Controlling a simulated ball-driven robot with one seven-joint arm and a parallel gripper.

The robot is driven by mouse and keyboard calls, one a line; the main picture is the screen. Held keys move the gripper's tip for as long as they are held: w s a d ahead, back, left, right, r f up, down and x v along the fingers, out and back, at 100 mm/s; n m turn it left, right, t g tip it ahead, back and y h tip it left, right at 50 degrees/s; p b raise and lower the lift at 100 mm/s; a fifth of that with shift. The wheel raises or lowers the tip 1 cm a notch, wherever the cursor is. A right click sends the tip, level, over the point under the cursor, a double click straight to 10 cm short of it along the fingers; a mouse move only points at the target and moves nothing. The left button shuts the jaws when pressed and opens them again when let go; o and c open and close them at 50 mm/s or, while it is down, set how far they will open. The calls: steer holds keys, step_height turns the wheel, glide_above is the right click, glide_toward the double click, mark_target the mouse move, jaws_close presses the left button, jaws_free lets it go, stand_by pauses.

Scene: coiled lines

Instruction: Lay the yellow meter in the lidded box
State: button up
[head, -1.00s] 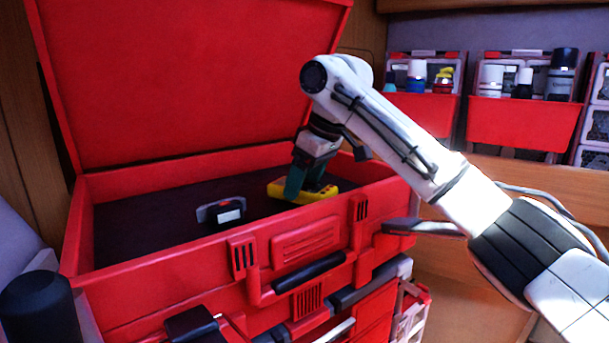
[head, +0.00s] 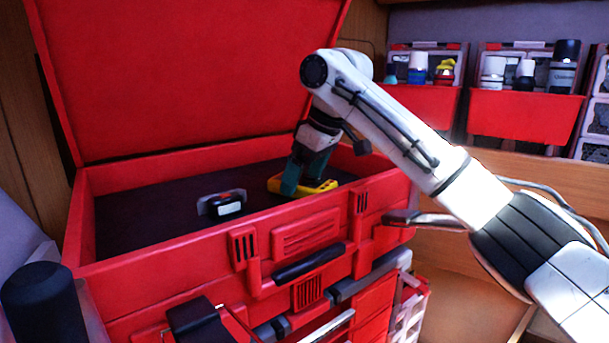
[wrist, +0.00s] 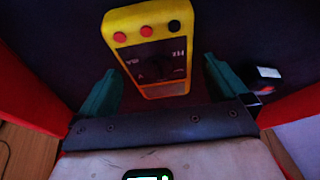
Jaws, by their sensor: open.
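The yellow meter (head: 318,187) lies inside the open red box (head: 160,256), on its dark floor toward the right side. In the wrist view the meter (wrist: 150,42) shows its dark face, a dial and red and black round spots at one end. My gripper (head: 304,190) is down in the box at the meter, its green fingers partly hiding it. In the wrist view the fingers (wrist: 160,85) are spread apart, one on each side of the meter's near end, with gaps between. The red lid (head: 190,75) stands raised at the back.
A small black device with a pale label (head: 223,204) lies in the box to the left of the meter; it also shows in the wrist view (wrist: 266,78). Red bins (head: 525,118) with bottles stand at the back right.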

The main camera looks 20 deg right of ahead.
steer(key=b+v, duration=0.2)
steer(key=v, duration=1)
steer(key=shift+b, duration=0.35)
